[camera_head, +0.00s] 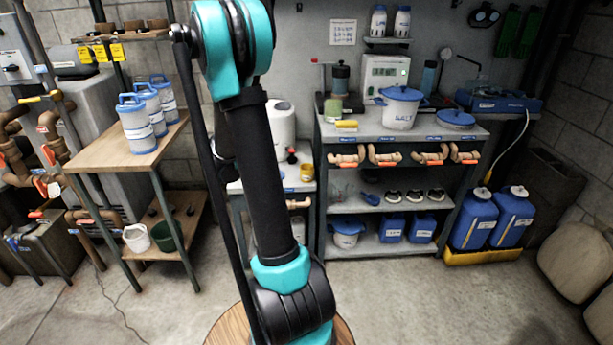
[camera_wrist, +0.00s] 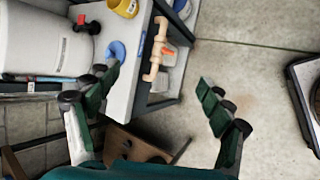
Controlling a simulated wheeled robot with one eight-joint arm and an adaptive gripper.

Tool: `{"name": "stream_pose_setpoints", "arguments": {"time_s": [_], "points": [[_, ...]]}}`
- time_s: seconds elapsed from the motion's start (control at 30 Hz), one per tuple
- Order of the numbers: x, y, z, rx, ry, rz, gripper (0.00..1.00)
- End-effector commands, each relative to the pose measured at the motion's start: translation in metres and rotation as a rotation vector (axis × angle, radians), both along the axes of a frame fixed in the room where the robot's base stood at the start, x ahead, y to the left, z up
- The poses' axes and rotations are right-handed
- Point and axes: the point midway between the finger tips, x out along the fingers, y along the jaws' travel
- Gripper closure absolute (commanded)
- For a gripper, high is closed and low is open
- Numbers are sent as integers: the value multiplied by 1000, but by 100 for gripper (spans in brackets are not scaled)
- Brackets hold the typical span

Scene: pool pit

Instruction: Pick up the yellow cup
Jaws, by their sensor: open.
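The yellow cup (camera_head: 306,172) stands on the low white-topped bench (camera_head: 238,187) just right of my arm in the head view. In the wrist view the yellow cup (camera_wrist: 124,8) shows at the top edge and is partly cut off. My gripper (camera_wrist: 158,78) is open in the wrist view, with its fingers spread wide and nothing between them. The cup lies beyond the fingertips, nearer the left finger, and apart from them. My gripper is not visible in the head view, where my arm hides part of the bench.
A white tank (camera_wrist: 45,40) with a red tap stands left of the cup. A blue round item (camera_wrist: 117,50) lies on the bench top near the left finger. An orange-tan pipe handle (camera_wrist: 156,48) juts from the bench's side. Open concrete floor (camera_wrist: 250,65) lies to the right.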

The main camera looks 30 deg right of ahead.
Motion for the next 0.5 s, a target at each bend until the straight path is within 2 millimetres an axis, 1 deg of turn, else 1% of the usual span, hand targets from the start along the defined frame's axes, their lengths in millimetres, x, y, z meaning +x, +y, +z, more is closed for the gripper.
{"name": "stream_pose_setpoints", "arguments": {"time_s": [0.03,0.2,0.3,0.4,0.5], "points": [[17,-13,-8,-50,40,30,19],[58,-56,-32,-229,199,135,19],[79,-79,-49,-327,302,189,19],[95,-101,-67,-419,410,235,19],[106,-118,-84,-493,507,271,19]]}}
